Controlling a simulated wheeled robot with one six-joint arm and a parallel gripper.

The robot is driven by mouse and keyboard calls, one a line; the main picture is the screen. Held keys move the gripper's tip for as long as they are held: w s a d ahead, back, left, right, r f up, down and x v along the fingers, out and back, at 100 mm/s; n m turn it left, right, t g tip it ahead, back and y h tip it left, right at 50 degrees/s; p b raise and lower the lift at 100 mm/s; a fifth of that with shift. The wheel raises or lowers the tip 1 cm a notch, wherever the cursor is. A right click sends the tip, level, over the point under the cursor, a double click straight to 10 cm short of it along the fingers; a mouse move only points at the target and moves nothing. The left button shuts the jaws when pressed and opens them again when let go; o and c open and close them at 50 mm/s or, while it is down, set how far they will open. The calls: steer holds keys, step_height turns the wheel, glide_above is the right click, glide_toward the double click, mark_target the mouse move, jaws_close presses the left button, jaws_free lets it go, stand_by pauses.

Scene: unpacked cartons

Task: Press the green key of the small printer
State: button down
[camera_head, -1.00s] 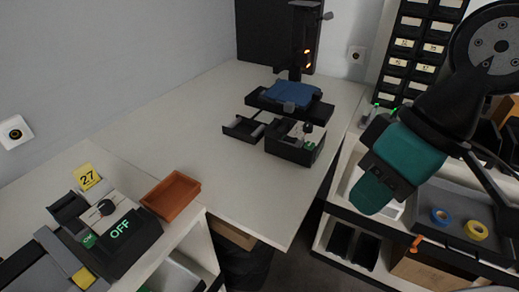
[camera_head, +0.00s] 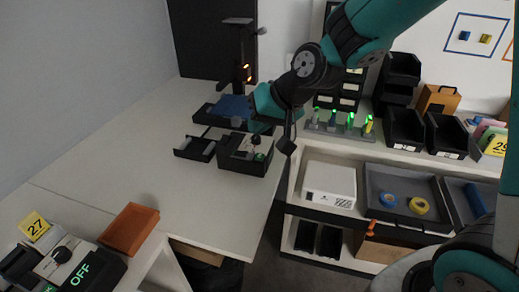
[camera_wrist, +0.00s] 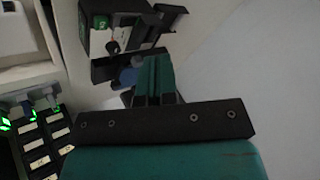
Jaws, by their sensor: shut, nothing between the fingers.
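A small dark box (camera_head: 232,160) with a light top panel, a black knob and a green key (camera_head: 259,157) stands on the white table; it looks like the small printer. It also shows at the top of the wrist view (camera_wrist: 88,38), with its green key (camera_wrist: 101,22) in sight. My teal gripper (camera_head: 262,112) is above the table just behind and over this box, apart from the green key. In the wrist view its fingers (camera_wrist: 153,80) are together and empty. A similar dark box (camera_head: 97,272) with a lit green OFF sits at the lower left.
A blue-topped dark stand (camera_head: 233,108) is close to my gripper. A black open tray (camera_head: 195,148) lies left of the box. An orange tray (camera_head: 128,230) and a yellow 27 card (camera_head: 34,226) are front left. The table's left middle is clear.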

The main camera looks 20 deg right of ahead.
mark_target(262, 155)
steer(key=w+d+f+m+t, duration=0.2)
steer(key=w+d+m, duration=0.1)
steer(key=w, duration=0.4)
steer(key=shift+w+d+f+h+p, duration=0.3)
steer(key=shift+w+d+f+p, duration=0.05)
steer(key=shift+d, duration=0.05)
step_height(262, 155, down, 9)
steer(key=b, duration=0.7)
steer(key=shift+r, duration=0.1)
stand_by(1.3)
steer(key=shift+f+b, duration=0.3)
steer(key=shift+f, duration=0.1)
steer(key=shift+f+b, duration=0.45)
steer(key=shift+f, duration=0.05)
stand_by(0.5)
steer(key=shift+r, duration=0.1)
stand_by(0.3)
steer(key=shift+r+p, duration=0.75)
steer(key=shift+r, duration=0.05)
